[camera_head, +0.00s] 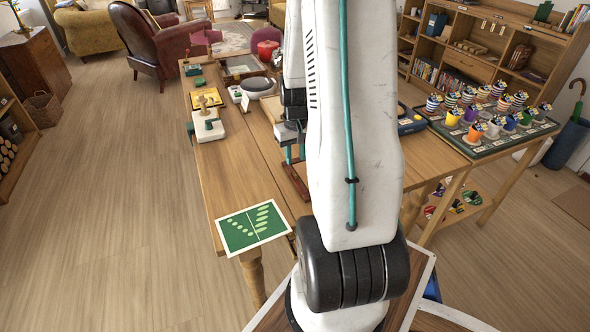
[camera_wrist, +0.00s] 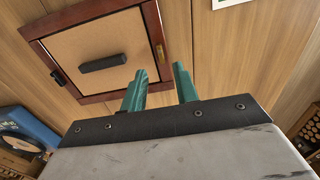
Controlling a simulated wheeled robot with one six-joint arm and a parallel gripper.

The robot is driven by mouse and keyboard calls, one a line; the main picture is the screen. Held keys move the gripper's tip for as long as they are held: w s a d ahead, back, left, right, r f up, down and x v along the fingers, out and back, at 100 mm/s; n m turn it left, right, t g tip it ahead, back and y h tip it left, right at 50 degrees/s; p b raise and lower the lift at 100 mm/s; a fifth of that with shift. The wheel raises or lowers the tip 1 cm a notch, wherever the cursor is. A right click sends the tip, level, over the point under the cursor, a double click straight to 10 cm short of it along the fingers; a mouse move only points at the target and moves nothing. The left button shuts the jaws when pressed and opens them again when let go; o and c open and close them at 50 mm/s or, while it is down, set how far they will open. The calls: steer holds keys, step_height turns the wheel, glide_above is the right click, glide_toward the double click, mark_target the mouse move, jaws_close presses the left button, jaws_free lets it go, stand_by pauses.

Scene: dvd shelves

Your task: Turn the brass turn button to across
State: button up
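A small brass turn button (camera_wrist: 160,53) sits on the right rail of a dark red wooden frame (camera_wrist: 95,17) in the wrist view. It looks roughly in line with that rail. The frame holds a tan panel (camera_wrist: 85,40) with a black bar handle (camera_wrist: 103,63). My gripper (camera_wrist: 160,69) has two teal fingers, apart and with nothing between them. The fingertips appear near the button, but their height above it is unclear. In the head view my gripper (camera_head: 291,153) is over the table beside my arm, which hides most of the frame (camera_head: 294,183).
The wooden table (camera_head: 240,165) holds a green and white card (camera_head: 252,228), a white device (camera_head: 208,126) and a scale (camera_head: 258,86). A tray (camera_head: 490,140) of colourful cups stands at the right. A blue object (camera_wrist: 25,130) lies left of the frame.

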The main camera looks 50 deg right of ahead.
mark_target(295, 174)
step_height(295, 174, down, 6)
steer(key=shift+f, duration=0.15)
steer(key=shift+c, duration=0.3)
jaws_close()
